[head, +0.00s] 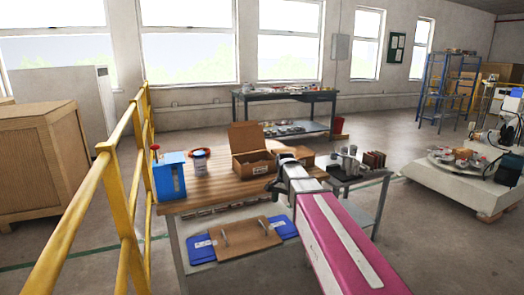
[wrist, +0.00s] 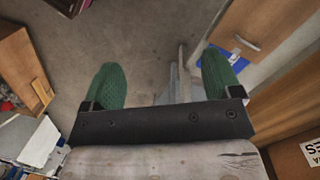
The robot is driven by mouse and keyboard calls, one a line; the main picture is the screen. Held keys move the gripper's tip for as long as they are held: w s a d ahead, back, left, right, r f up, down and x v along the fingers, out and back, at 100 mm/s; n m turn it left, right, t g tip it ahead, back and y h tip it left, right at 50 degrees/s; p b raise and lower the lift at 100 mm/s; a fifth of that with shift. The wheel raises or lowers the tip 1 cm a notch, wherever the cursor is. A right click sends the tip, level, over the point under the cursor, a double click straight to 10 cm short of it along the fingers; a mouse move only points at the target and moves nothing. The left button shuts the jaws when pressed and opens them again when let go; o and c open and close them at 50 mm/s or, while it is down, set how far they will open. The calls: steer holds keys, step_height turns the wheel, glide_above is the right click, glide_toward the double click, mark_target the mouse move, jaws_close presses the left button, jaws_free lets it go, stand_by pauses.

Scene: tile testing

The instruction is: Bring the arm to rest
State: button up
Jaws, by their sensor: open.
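My arm, with a pink and white link, reaches from the lower right of the head view toward the wooden worktable (head: 205,195). My gripper (head: 281,187) is at its end, dark and small there, near the table's right part. In the wrist view my gripper (wrist: 162,80) shows two green ribbed fingers spread wide apart, with nothing between them. Beyond the fingers are the grey floor and part of a metal frame. I cannot tell the exact height of the gripper above the table.
An open cardboard box (head: 251,150), a blue container (head: 169,176) and a jar (head: 200,161) stand on the table. A brown board with handles (head: 239,239) lies at its front, lower down. A yellow railing (head: 122,190) runs along the left. A side table (head: 365,178) stands right.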

steer(key=s+d+f+n, duration=0.3)
steer(key=s+d+f, duration=0.1)
steer(key=s+f, duration=0.3)
steer(key=s+d+f+n+t, duration=0.1)
steer(key=s+d+f+n, duration=0.3)
steer(key=s+f, duration=0.4)
steer(key=s+d, duration=0.1)
steer(key=s, duration=0.1)
steer(key=shift+s+d+f, duration=0.15)
steer(key=shift+s+d, duration=0.05)
steer(key=shift+s, duration=0.2)
